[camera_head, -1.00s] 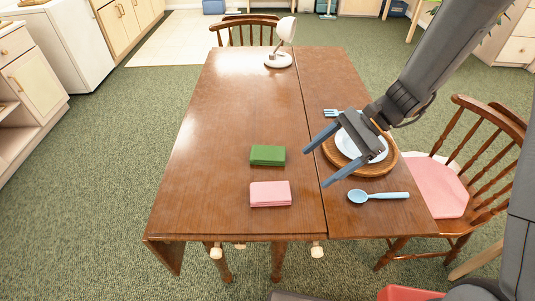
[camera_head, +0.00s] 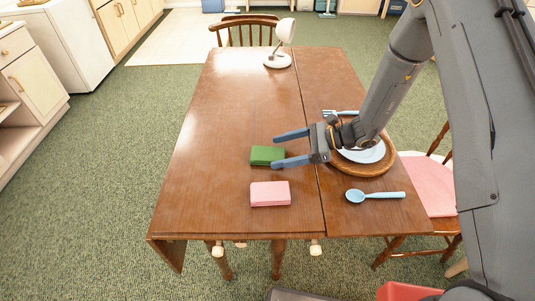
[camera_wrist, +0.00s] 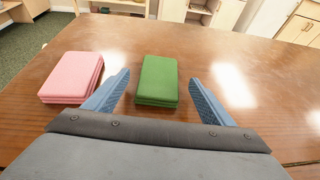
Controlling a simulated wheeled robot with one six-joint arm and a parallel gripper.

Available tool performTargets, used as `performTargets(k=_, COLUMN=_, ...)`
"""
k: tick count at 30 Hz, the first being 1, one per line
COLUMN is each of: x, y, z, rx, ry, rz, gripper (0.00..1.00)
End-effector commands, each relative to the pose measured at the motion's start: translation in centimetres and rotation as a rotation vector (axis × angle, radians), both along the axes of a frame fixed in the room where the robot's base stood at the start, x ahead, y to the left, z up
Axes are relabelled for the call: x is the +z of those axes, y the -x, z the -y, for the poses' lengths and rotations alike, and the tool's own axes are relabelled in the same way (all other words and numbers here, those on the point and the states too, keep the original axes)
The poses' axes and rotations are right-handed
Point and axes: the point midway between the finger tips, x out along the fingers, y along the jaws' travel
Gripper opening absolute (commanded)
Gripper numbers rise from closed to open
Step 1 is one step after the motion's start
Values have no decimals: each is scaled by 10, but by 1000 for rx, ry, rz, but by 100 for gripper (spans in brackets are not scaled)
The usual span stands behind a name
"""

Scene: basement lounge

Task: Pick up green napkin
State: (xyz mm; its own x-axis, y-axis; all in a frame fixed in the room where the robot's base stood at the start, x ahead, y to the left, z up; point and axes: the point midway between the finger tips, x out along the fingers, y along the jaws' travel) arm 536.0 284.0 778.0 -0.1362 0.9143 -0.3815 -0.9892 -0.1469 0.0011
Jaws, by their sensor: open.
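The green napkin (camera_head: 266,155) lies folded in a small stack on the wooden table (camera_head: 230,110). My gripper (camera_head: 282,150) is open, its two blue fingers pointing left at the green napkin from its right side. In the wrist view the green napkin (camera_wrist: 158,79) is ahead of the gripper (camera_wrist: 158,85), centred between the fingertips, with its near end about level with them. The fingers look apart from it, and the jaws are empty. Their exact height above the table is hard to tell.
A folded pink napkin (camera_head: 270,193) lies just in front of the green one, and left of the fingers in the wrist view (camera_wrist: 72,76). A plate on a round wooden mat (camera_head: 362,170), a blue spoon (camera_head: 375,196) and a fork are at right. A white lamp (camera_head: 281,50) stands far back.

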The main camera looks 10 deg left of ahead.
Motion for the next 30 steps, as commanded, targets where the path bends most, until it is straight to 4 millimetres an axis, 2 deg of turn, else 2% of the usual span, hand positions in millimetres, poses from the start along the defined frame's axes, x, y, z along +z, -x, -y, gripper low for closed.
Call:
performTargets(k=5, x=-10, y=5, z=-23, rx=3, ry=1, rz=0, gripper=77)
performTargets(k=12, x=-13, y=5, z=-26, rx=0, ry=1, rz=1, gripper=77)
performTargets(k=13, x=-13, y=5, z=-26, rx=0, ry=1, rz=1, gripper=75)
performTargets(k=18, x=-12, y=5, z=-26, rx=0, ry=1, rz=1, gripper=46)
performTargets(k=21, x=-12, y=5, z=-26, rx=0, ry=1, rz=1, gripper=33)
performTargets(k=30, x=-10, y=5, z=-26, rx=1, ry=1, rz=2, gripper=33)
